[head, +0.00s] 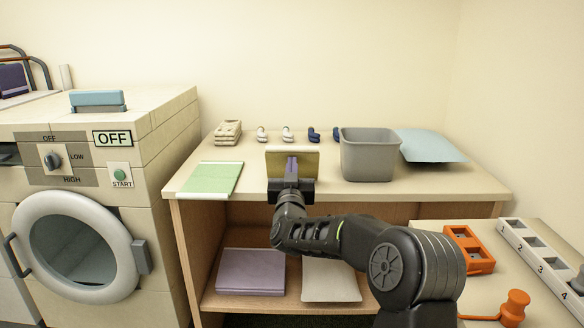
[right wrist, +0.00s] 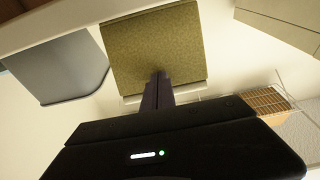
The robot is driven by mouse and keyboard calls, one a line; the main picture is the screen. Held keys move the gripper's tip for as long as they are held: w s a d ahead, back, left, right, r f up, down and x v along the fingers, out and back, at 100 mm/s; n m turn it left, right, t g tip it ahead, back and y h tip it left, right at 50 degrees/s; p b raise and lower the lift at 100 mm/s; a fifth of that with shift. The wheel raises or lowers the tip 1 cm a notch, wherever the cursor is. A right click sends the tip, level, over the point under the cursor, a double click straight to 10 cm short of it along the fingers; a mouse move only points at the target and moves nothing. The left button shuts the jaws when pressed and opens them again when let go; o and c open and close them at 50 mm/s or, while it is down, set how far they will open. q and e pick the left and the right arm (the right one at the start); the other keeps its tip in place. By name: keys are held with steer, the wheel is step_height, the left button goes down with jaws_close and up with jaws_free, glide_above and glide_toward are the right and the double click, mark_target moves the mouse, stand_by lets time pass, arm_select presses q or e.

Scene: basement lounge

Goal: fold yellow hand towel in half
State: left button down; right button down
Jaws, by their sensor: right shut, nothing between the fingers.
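The yellow hand towel (head: 308,165) shows olive-yellow, with a pale strip along its far edge, near the middle of the table top. My right gripper (head: 291,162) is shut and empty, with its fingers over or against the towel, hiding part of its middle and near side. In the right wrist view, the towel (right wrist: 150,40) is a roughly square olive panel, and the shut fingertips (right wrist: 158,76) overlap its edge. I cannot tell whether the fingers touch it, or whether the towel is folded or partly raised. My left gripper is not in view.
A green cloth (head: 210,178) lies left of the towel. A grey bin (head: 368,160) stands close to its right, with a light blue cloth (head: 430,146) beyond. Folded beige cloths (head: 228,131) and several small rolled items line the back. A washer (head: 95,200) stands left.

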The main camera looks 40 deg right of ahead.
steer(key=shift+w+d, duration=0.1)
steer(key=shift+r+p+x, duration=0.2)
steer(key=shift+p+x, duration=0.55)
steer(key=shift+x, duration=1)
steer(key=shift+r+p+x, duration=0.2)
steer(key=shift+p+x, duration=0.5)
steer(key=shift+x, duration=1.1)
steer(key=w+d+p, duration=0.1)
steer(key=w, duration=0.1)
steer(key=w+d+p, duration=0.1)
steer(key=d, duration=0.1)
steer(key=shift+w, duration=0.4)
steer(key=shift+a, duration=0.1)
